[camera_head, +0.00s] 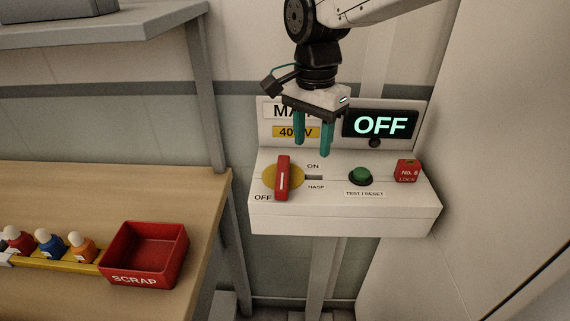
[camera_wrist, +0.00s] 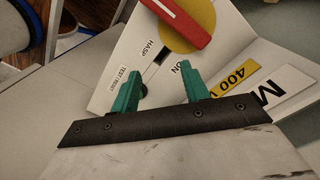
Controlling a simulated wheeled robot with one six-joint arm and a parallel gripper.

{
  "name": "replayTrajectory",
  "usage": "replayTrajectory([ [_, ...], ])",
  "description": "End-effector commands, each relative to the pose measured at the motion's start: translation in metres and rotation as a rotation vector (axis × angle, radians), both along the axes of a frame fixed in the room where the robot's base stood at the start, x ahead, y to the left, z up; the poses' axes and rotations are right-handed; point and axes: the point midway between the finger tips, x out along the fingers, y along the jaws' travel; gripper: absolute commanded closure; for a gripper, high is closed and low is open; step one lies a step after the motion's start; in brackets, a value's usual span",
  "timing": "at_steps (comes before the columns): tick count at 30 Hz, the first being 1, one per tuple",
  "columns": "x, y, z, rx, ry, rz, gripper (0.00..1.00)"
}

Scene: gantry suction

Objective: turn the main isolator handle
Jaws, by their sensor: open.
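The main isolator handle (camera_head: 283,178) is a red bar with a white stripe on a round yellow plate (camera_head: 268,178), on top of a white box. In the head view it points toward the front, at the OFF mark. It also shows at the top of the wrist view (camera_wrist: 176,20). My gripper (camera_head: 312,151) has two teal fingers. It is open and empty, above the back of the box, behind and to the right of the handle and apart from it. In the wrist view my gripper (camera_wrist: 163,82) has the handle beyond its fingertips.
A display (camera_head: 380,124) on the back panel reads OFF. A green TEST / RESET button (camera_head: 362,175) and a red lock (camera_head: 407,171) sit right of the handle. A wooden bench (camera_head: 190,187) with a red SCRAP bin (camera_head: 118,279) stands left. A white panel rises at right.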

Motion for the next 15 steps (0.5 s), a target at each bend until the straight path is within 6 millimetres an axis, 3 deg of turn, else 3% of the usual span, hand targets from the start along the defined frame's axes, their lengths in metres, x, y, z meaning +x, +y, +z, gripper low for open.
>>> replayTrajectory([
  [1,-0.005,0.025,-0.001,0.003,0.0,0.151,0.55],
  [5,-0.007,0.053,0.002,0.013,-0.007,0.438,0.55],
  [9,-0.002,0.055,0.008,0.022,-0.019,0.62,0.55],
  [15,-0.001,0.055,0.002,0.023,-0.017,0.717,0.55],
])
